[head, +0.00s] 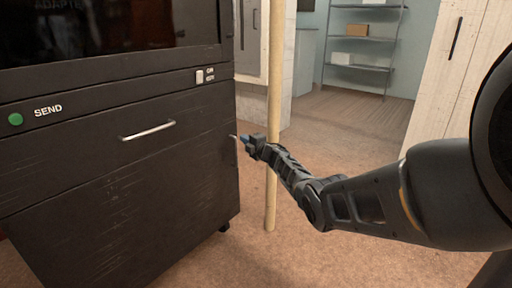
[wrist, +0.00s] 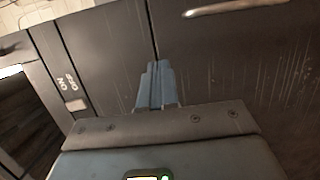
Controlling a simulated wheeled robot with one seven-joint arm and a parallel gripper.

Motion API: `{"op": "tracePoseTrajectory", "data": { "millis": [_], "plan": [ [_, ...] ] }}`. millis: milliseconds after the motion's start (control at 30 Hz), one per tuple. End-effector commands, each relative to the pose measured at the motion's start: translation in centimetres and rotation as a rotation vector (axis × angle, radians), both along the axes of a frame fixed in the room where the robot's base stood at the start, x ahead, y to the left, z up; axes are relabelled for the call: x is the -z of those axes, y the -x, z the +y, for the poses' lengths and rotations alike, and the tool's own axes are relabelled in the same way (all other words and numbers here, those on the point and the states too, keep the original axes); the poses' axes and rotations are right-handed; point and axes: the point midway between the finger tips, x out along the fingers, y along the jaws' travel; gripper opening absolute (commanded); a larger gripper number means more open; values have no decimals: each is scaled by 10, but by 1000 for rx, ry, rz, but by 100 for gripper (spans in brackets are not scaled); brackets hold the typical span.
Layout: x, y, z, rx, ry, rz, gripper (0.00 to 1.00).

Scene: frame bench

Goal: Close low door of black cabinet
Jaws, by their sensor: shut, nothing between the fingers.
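The black cabinet (head: 60,90) fills the left of the head view. Its low door (head: 130,195) is a scuffed dark panel with a silver bar handle (head: 148,131) near its top. The door looks flush or nearly flush with the cabinet front; I cannot tell whether a small gap is left. My gripper (head: 245,140) is beside the cabinet's right edge, its fingers shut and empty. In the wrist view the blue fingertips (wrist: 155,70) are together before the dark panels, near a seam, with the handle (wrist: 235,8) above right. Contact cannot be told.
A pale wooden pole (head: 275,60) stands upright close to my gripper and forearm. A white on/off switch (head: 200,76) and green SEND button (head: 15,119) sit above the door. Metal shelves (head: 362,38) stand behind. Carpet (head: 330,130) is open at the back right.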

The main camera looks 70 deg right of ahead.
Motion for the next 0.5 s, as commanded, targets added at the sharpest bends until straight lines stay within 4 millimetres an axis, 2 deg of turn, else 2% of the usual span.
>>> {"op": "tracePoseTrajectory", "data": {
  "millis": [500],
  "plan": [
    [-4,72,23,5,0,0,0]
  ]
}}
